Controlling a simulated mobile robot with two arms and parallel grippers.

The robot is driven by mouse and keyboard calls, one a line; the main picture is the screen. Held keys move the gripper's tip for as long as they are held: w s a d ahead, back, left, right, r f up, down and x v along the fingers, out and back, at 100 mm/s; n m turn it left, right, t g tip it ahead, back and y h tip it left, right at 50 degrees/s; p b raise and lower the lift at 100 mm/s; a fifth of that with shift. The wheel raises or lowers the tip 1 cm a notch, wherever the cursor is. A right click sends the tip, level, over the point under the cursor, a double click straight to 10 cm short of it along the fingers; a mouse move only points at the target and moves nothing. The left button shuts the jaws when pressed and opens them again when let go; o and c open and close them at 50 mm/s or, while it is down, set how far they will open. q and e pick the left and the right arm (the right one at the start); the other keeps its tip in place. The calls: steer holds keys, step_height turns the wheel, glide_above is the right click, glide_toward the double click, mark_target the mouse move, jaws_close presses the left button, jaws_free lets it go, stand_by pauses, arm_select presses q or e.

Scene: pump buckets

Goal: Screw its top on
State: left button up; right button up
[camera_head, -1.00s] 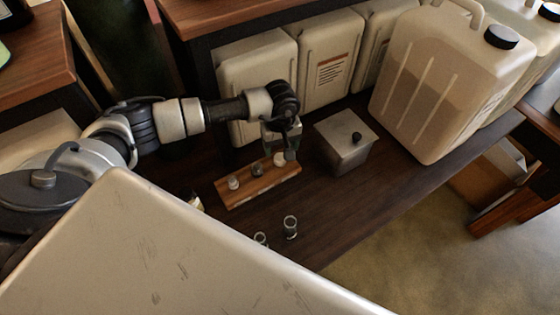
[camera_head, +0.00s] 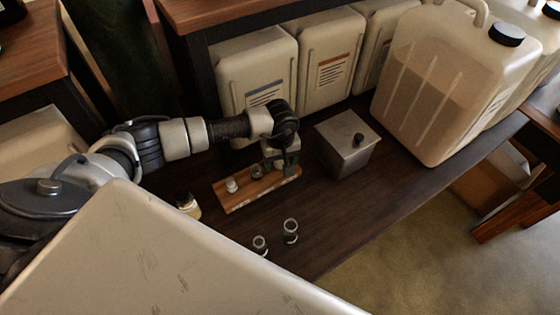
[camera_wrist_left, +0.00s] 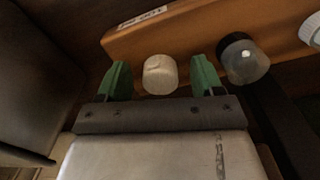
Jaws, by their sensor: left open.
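A wooden strip (camera_head: 238,201) on the dark tabletop carries caps in a row. A whitish cap (camera_head: 231,185) is at its left end and a dark grey cap (camera_head: 257,172) beside it. My left gripper (camera_head: 283,166) is low over the strip's right end, hiding what stands there. In the left wrist view, its green fingers (camera_wrist_left: 162,78) are open on either side of a cream cap (camera_wrist_left: 160,74), with visible gaps. Two open glass vials (camera_head: 260,244) (camera_head: 291,231) stand in front of the strip.
A grey metal box (camera_head: 343,150) with a black knob stands just right of the strip.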

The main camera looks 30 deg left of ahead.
arm_select(q)
steer(key=shift+c, duration=0.5)
steer(key=c, duration=0.9)
steer(key=shift+r, duration=0.1)
steer(key=shift+r, duration=0.5)
step_height(320, 180, up, 2)
steer(key=shift+r+b, duration=0.25)
steer(key=shift+b, duration=0.35)
steer(key=s+d+r, duration=0.1)
steer(key=d+r, duration=0.1)
steer(key=d, duration=0.1)
steer(key=s+d+r+b, duration=0.1)
steer(key=s+d+r, duration=0.1)
steer(key=d+r, duration=0.1)
steer(key=s+d+r+b, duration=0.1)
steer(key=d+r, duration=0.1)
steer(key=d, duration=0.2)
steer(key=shift+s+d+r, duration=0.2)
steer(key=shift+d, duration=0.2)
